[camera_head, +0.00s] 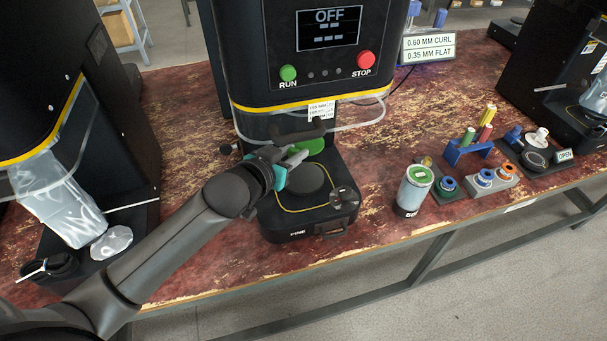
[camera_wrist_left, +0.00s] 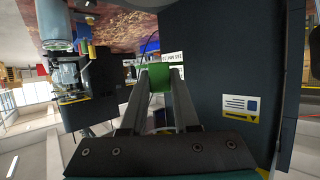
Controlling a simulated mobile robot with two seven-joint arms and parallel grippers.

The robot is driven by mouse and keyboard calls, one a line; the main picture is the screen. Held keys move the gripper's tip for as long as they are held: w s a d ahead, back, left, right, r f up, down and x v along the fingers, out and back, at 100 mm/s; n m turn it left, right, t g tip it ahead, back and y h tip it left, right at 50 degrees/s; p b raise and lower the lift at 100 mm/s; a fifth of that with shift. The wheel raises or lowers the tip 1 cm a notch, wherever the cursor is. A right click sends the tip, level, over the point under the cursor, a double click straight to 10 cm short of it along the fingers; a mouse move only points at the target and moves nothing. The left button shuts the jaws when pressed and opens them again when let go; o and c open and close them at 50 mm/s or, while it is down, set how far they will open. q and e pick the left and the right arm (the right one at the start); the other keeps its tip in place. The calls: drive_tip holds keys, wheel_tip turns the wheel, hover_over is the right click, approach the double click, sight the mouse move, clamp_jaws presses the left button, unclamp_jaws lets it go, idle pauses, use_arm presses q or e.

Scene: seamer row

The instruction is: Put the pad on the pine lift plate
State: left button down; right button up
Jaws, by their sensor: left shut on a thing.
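The green pad (camera_head: 312,146) is at the fingertips of my left gripper (camera_head: 298,156), which is shut on it. In the left wrist view the pad (camera_wrist_left: 158,77) shows as a green block between the two fingertips (camera_wrist_left: 160,80). The pine lift plate (camera_head: 308,180) is a dark round disc on the black machine base with a yellow outline and lettering on its front. The gripper and pad appear over the back of this base, behind the plate in the picture; their height above it is hard to tell. My right gripper is not in view.
The seamer head with an OFF screen (camera_head: 329,28) overhangs the back of the base. A dark curved handle (camera_head: 300,132) is close behind the pad. A can (camera_head: 413,190) and coloured rollers on stands (camera_head: 485,181) are to the right. Bare bench lies between base and can.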

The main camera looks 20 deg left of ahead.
use_arm(q)
drive_tip(key=b, duration=0.2)
hover_over(294, 191)
wheel_tip(294, 191, down, 6)
drive_tip(key=shift+r, duration=0.1)
drive_tip(key=shift+f, duration=0.55)
drive_tip(key=shift+f+b, duration=0.65)
drive_tip(key=shift+f, duration=0.9)
drive_tip(key=shift+f, duration=0.15)
drive_tip(key=c, duration=0.7)
unclamp_jaws()
drive_tip(key=shift+o, duration=0.2)
drive_tip(key=shift+s+r, duration=0.1)
drive_tip(key=shift+r, duration=0.1)
drive_tip(key=p+v, duration=0.3)
drive_tip(key=v, duration=0.8)
drive_tip(key=shift+s, duration=0.3)
